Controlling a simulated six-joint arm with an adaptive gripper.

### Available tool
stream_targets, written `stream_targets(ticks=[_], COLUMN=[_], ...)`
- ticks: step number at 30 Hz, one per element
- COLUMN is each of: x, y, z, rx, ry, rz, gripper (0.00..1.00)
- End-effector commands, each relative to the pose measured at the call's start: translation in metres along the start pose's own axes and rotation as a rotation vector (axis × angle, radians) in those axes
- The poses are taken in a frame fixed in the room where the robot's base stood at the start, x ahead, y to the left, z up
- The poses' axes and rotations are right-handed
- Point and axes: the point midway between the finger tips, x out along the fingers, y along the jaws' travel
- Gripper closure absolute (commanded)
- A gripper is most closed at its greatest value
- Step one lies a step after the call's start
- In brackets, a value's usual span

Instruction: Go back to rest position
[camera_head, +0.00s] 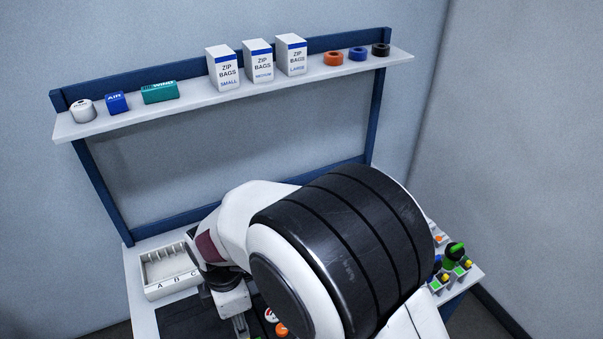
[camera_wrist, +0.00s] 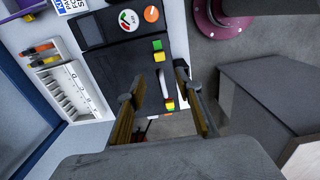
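My gripper (camera_wrist: 160,92) shows in the wrist view with its two fingers spread apart. No object is clearly held between them. Beyond the fingers lies a dark device with a dial (camera_wrist: 128,20), an orange knob (camera_wrist: 152,14) and yellow and green blocks. A small pale bar (camera_wrist: 165,84) on it appears between the fingertips; I cannot tell its distance from them. In the head view my arm covers much of the bench, and only part of my gripper shows near the bottom edge.
A white tray with compartments marked A, B, C (camera_head: 168,272) stands at the bench's left. A shelf (camera_head: 200,103) behind holds zip-bag boxes (camera_head: 262,62), tape rolls (camera_head: 357,54) and small boxes. Green and yellow parts (camera_head: 455,262) lie at the right, partly behind my arm.

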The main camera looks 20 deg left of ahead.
Motion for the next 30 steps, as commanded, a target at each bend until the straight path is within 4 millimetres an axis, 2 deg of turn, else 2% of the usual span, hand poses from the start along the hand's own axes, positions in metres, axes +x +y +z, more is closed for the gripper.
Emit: stream_targets(ticks=[7, 12, 19, 23, 30], x=[0.0, 0.0, 0.007, -0.001, -0.035], y=[0.0, -0.003, -0.029, -0.044, -0.069], z=[0.0, 0.001, 0.007, 0.013, 0.046], rx=[0.032, 0.132, 0.331, 0.452, 0.735], ry=[0.0, -0.003, -0.029, -0.041, -0.048], rz=[-0.001, -0.01, -0.068, -0.082, -0.079], gripper=[0.65, 0.65, 0.65, 0.65, 0.65])
